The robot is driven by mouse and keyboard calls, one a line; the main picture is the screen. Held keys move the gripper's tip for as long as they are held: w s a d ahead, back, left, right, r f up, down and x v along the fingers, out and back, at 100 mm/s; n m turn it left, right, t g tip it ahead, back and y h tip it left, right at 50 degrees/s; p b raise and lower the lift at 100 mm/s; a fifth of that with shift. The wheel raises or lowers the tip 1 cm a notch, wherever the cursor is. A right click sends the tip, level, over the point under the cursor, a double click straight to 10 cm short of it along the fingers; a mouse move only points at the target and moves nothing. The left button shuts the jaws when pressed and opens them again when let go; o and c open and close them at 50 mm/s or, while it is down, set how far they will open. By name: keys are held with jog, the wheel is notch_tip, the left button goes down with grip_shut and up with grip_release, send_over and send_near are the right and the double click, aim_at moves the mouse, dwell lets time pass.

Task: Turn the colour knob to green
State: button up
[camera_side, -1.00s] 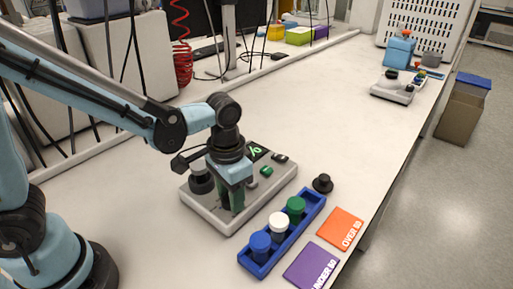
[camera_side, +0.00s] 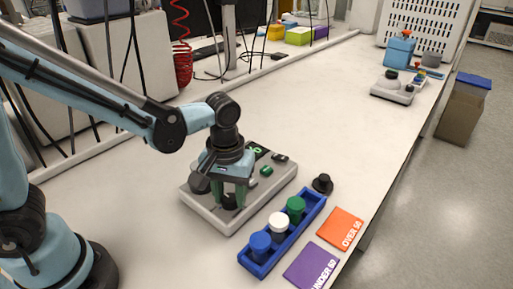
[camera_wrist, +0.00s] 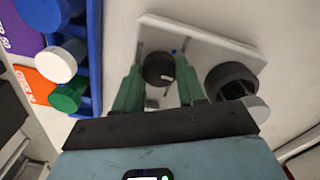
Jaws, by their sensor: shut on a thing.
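The colour knob (camera_wrist: 158,68) is a round black knob with a small light mark, on the front part of a grey reactor base (camera_side: 215,220). In the side view the knob (camera_side: 229,201) is partly hidden by the fingers. My gripper (camera_wrist: 158,78) points down with its green fingers on either side of the knob, shut on it. It also shows in the side view (camera_side: 233,197). A small blue dot (camera_wrist: 174,51) is on the panel beside the knob. I see no green mark by the knob; the fingers cover some of the panel.
A larger dark round part (camera_wrist: 230,80) stands close to the gripper on the same base. A blue rack (camera_side: 258,269) with blue, white and green caps is beside the base. Orange (camera_side: 340,229) and purple (camera_side: 311,267) cards and a small black piece (camera_side: 322,184) lie nearby.

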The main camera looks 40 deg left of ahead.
aim_at(230, 196)
dwell(0.4)
jog(key=o, duration=1.1)
jog(key=shift+r, duration=0.1)
notch_tip(230, 196, up, 12)
jog(key=shift+f, duration=0.1)
